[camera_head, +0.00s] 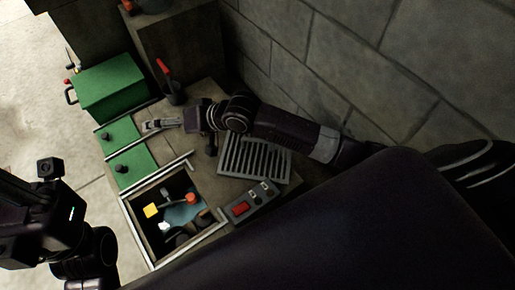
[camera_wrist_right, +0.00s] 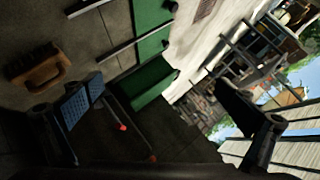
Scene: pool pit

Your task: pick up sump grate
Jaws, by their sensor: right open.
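The sump grate (camera_head: 255,160), a flat slotted metal panel, lies on the grey slab beside the block wall in the head view. My right arm reaches in from the right, passing just above the grate's upper edge. My right gripper (camera_head: 162,125) is open and empty, left of and apart from the grate, near the green panels. Its spread fingers also show in the right wrist view (camera_wrist_right: 165,112), where I cannot make out the grate. My left arm is at the lower left, far from the grate; its finger state is unclear.
An open pit (camera_head: 175,222) holds several small items. A control box (camera_head: 250,202) with a red button sits below the grate. Green panels (camera_head: 125,150) and a green box (camera_head: 110,88) stand left. A red-handled tool (camera_head: 165,75) stands upright. A brown handled object (camera_wrist_right: 38,67) lies on the slab.

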